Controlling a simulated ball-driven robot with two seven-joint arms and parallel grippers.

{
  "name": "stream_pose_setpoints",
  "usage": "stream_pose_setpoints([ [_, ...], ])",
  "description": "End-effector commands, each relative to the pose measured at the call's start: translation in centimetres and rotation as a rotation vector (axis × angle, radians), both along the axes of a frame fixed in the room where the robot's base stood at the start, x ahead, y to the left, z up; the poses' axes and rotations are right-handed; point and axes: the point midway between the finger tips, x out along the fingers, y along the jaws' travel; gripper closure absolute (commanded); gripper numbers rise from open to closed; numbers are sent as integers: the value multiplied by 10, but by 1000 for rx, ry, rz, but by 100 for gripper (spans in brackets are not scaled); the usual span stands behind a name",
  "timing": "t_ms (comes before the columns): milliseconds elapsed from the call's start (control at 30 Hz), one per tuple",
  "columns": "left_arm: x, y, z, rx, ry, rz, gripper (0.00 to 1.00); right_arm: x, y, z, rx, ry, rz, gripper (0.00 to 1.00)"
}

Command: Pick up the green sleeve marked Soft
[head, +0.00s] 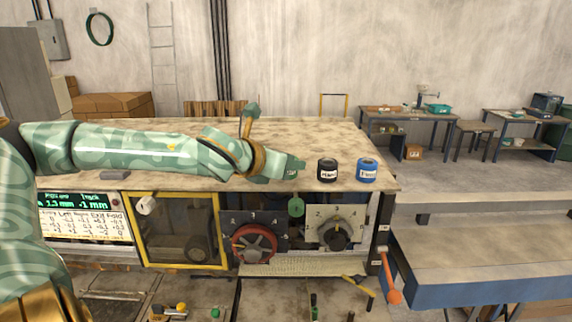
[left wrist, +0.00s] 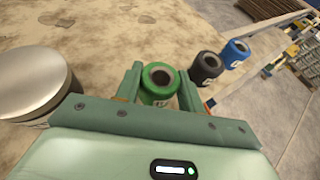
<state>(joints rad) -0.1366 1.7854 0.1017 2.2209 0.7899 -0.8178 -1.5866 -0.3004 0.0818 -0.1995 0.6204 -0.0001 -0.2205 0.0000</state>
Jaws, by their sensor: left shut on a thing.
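The green sleeve (left wrist: 159,82) stands between the two fingers of my left gripper (left wrist: 160,88) in the left wrist view. The fingers are shut on its sides. Its top hole shows; its label is mostly hidden. In the head view my left gripper (head: 292,170) is low over the worktop's front right part, and the green sleeve can hardly be told from the green hand. I cannot tell whether the sleeve touches the worktop. My right gripper is not in view.
A black sleeve (head: 327,170) and a blue sleeve (head: 367,171) stand on the worktop (head: 300,135) just right of my left gripper. A round metal disc (left wrist: 35,82) lies left in the left wrist view. A grey block (head: 115,174) lies near the front left edge.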

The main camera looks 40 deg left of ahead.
Motion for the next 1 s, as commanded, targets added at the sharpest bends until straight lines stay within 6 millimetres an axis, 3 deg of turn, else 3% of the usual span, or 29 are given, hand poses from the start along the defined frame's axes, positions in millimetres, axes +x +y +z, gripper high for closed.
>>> stream_pose_setpoints([
  [167, -7, -3, 35, 3, -11, -1, 85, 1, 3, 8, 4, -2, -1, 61],
  [400, -56, -20, 90, 15, -13, 3, 85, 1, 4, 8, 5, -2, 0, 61],
  [533, -95, -34, 105, 12, -10, 6, 85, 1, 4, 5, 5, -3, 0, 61],
  [633, -110, -40, 109, 8, -8, 6, 85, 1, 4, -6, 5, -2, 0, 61],
  [1000, -130, -49, 121, 3, -6, 2, 85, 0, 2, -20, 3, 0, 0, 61],
])
